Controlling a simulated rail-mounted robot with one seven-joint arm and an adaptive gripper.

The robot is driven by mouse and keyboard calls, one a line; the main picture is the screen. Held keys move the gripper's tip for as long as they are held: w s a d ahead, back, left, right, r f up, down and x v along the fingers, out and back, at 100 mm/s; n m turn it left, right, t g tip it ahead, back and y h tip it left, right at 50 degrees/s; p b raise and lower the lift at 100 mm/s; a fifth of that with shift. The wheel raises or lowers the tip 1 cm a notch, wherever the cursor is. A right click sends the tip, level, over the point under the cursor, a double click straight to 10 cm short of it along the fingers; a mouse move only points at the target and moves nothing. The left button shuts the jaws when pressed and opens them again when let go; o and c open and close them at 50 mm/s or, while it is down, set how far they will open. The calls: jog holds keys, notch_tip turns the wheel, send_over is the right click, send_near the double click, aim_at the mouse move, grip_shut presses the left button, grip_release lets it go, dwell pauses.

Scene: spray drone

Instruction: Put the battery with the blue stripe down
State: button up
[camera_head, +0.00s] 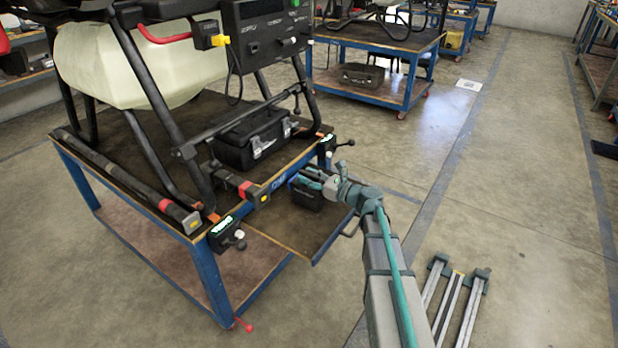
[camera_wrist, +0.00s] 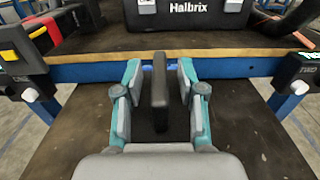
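My gripper (camera_head: 318,181) is at the front edge of the blue-framed workbench, above a pull-out dark shelf (camera_head: 292,240). In the wrist view, the two teal-and-grey fingers of my gripper (camera_wrist: 161,84) stand apart on either side of a dark upright block (camera_wrist: 160,92). A narrow gap shows on each side of the block. In the head view, a dark box-shaped body (camera_head: 306,198) shows just below the fingers, at the shelf. It is probably the battery.
A black Halbrix case (camera_head: 248,143) stands on the workbench behind. The drone frame (camera_head: 150,80) with its pale tank (camera_head: 135,62) rises at left. Black units labelled with lit green signs sit at the bench corners (camera_head: 228,235). Open floor lies to the right.

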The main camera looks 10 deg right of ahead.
jog(key=shift+r, duration=0.15)
jog(key=shift+s+d, duration=0.15)
jog(key=shift+s, duration=0.05)
jog(key=p+v, duration=0.1)
jog(key=v, duration=1)
jog(key=shift+s+d, duration=0.15)
jog(key=shift+d, duration=0.05)
jog(key=shift+a, duration=0.1)
